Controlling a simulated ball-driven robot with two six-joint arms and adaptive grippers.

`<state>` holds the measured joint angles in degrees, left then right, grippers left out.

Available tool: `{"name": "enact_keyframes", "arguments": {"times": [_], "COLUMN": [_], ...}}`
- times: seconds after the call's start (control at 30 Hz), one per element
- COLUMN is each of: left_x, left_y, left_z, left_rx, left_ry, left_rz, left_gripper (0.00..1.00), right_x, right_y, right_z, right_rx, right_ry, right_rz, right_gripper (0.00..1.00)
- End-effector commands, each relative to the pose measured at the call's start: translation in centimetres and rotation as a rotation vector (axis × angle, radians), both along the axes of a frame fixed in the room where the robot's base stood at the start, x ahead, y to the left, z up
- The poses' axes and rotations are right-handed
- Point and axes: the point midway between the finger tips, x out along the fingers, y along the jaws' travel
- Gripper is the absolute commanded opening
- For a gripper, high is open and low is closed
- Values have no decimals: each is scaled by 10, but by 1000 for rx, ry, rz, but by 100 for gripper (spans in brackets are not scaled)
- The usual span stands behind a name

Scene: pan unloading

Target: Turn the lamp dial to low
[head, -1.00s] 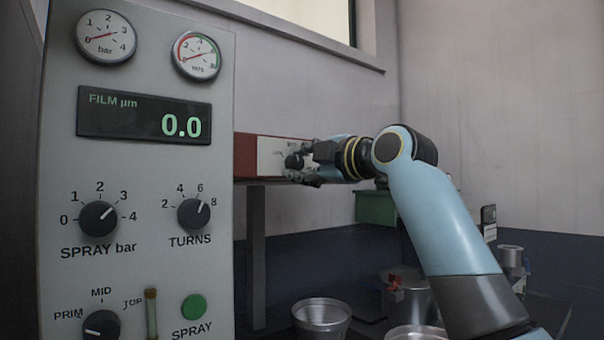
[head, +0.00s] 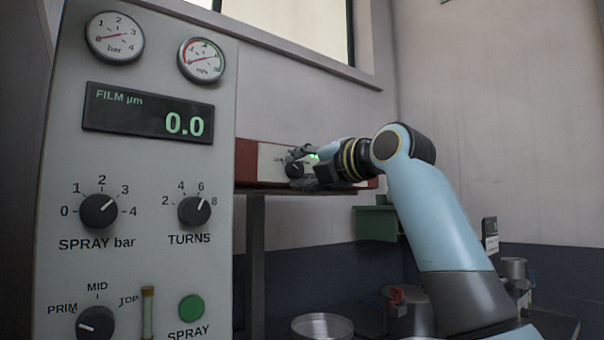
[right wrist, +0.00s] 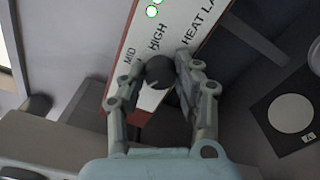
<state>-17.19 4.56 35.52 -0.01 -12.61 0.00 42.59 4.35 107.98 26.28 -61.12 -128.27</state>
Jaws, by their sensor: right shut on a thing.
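The lamp dial (head: 293,170) is a dark round knob on the white face of a red lamp box (head: 246,162) beyond the grey panel. In the right wrist view the dial (right wrist: 159,72) sits between the two fingers of my right gripper (right wrist: 160,67), which is shut on it. The labels MID, HIGH and HEAT LA... show on the box face (right wrist: 140,38). The LOW label is not readable, and I cannot tell the dial's setting. Green lights (right wrist: 152,11) glow on the face. My right gripper (head: 302,167) partly covers the face in the head view. My left gripper is not in view.
The grey spray panel (head: 140,173) with gauges, a FILM display (head: 148,113) reading 0.0 and several knobs stands at the left. A metal pan (head: 322,327) lies below the lamp box. A green box (head: 376,223) is behind my right arm.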

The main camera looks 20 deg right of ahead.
Motion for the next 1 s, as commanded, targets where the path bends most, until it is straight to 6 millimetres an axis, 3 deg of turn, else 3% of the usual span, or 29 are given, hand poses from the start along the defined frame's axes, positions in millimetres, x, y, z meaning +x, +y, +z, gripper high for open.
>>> {"name": "enact_keyframes", "arguments": {"times": [0.6,0.63,0.7,0.8,1.0], "left_x": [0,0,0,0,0], "left_y": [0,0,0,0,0], "left_z": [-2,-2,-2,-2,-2], "left_rx": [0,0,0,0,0], "left_ry": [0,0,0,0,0], "left_rz": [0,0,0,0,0], "left_gripper": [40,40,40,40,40], "right_x": [1,1,1,0,0], "right_y": [0,0,0,0,0], "right_z": [-5,-5,-4,-3,-2], "right_rx": [-43,-43,-43,-42,-41], "right_ry": [-4,-4,-4,-7,-10], "right_rz": [1,2,1,1,1], "right_gripper": [0,33,42,55,55]}}
